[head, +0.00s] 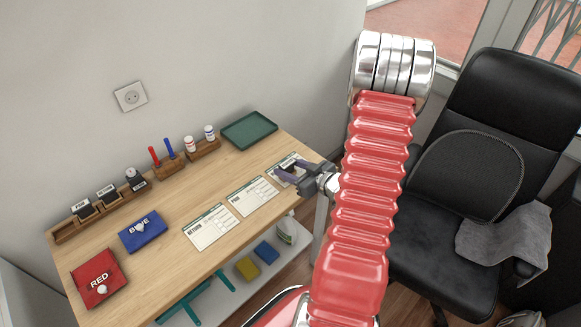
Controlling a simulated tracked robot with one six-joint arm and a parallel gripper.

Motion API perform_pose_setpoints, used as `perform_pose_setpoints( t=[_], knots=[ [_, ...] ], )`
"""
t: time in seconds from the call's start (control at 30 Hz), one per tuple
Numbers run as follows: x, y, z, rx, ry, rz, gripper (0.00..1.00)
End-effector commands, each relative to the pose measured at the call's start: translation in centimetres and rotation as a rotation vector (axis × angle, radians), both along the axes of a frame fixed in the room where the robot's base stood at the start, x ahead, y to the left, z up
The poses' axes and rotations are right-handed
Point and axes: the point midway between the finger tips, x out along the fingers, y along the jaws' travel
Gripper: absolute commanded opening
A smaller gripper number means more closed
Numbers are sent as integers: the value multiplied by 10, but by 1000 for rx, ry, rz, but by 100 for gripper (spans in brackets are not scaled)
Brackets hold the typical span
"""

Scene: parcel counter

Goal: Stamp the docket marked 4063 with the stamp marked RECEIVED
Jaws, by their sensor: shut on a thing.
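My gripper (298,179) is at the right end of the wooden counter, over the rightmost docket (277,172). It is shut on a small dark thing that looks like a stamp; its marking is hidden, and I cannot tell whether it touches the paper. That docket is mostly covered, and its number cannot be read. A middle docket (251,196) bears the word PAID, and a left docket (209,228) seems to bear RETURN. Their numbers are too small to read. Several dark stamps (107,194) stand in the wooden rack (66,231) at the back left.
A red pad (98,278) marked RED and a blue pad (142,232) marked BLUE lie at the left. A pen holder (170,168), a bottle holder (204,150) and a green tray (249,130) line the back. A black chair (465,170) stands at right.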

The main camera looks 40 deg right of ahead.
Motion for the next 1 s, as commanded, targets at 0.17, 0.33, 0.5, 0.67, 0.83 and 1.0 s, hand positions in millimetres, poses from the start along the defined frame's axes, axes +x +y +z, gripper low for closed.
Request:
perform_pose_setpoints(
  t=[0.17,0.33,0.5,0.67,0.83,1.0],
  knots=[
    [0,0,-2,0,0,0,0],
    [0,0,-2,0,2,0,0],
    [0,0,-1,0,2,0,0],
    [0,0,7,-2,1,1,0],
    [0,0,17,-1,0,-1,0],
    [0,0,27,-1,0,-1,0]
  ],
)
